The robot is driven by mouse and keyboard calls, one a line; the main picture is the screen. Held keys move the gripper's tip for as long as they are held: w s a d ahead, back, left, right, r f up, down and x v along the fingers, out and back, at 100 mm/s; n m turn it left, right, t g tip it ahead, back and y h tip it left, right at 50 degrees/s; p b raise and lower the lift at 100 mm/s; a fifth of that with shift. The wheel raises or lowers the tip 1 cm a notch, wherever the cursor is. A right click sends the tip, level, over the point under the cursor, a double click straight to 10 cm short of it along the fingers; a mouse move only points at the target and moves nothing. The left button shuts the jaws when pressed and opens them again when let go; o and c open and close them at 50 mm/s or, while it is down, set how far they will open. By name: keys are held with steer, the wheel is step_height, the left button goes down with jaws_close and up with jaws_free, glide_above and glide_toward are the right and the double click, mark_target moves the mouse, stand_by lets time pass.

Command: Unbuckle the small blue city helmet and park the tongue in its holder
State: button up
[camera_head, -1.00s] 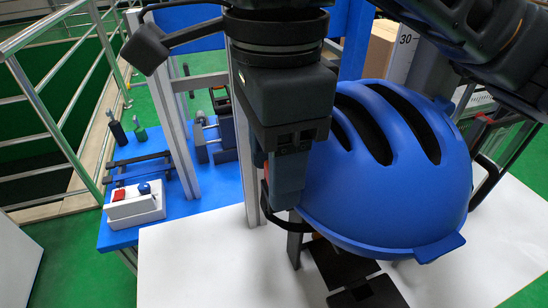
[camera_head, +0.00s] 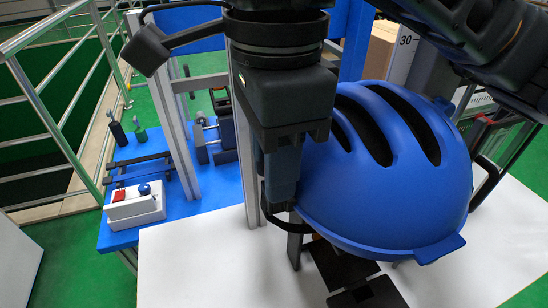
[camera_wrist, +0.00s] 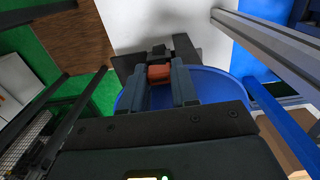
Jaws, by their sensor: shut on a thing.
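The blue helmet (camera_head: 390,180) sits dome up at the right of the head view, over a dark stand. Its blue edge also shows behind my fingers in the wrist view (camera_wrist: 218,84). My gripper (camera_head: 279,200) points down beside the helmet's left rim. In the wrist view its two fingers (camera_wrist: 166,75) are shut on a small reddish block (camera_wrist: 158,72), which looks like part of the buckle. A thin dark strap or cable (camera_head: 266,212) curves beside the fingers. Whether the buckle is joined cannot be told. I cannot make out the tongue's holder.
A white table (camera_head: 205,265) lies under the helmet, bare at the front left. A dark plate (camera_head: 345,265) is below the helmet. Upright metal posts (camera_head: 180,150) stand left of my gripper. A white box with red and blue knobs (camera_head: 135,208) sits on a blue bench.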

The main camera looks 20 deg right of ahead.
steer(key=shift+r, duration=0.15)
steer(key=shift+r+p, duration=0.35)
steer(key=shift+r, duration=1.2)
steer(key=shift+s+a+f+b, duration=1.85)
steer(key=shift+s+f+b, duration=2.7)
steer(key=shift+s, duration=1.95)
steer(key=s+d+f+b, duration=0.1)
steer(key=s+d+b, duration=0.1)
steer(key=d+b, duration=0.6)
steer(key=s+d+b, duration=0.2)
steer(key=d+b, duration=0.6)
steer(key=d, duration=0.5)
steer(key=shift+s+f+b, duration=0.15)
steer(key=shift+f+b, duration=0.15)
steer(key=shift+f, duration=0.1)
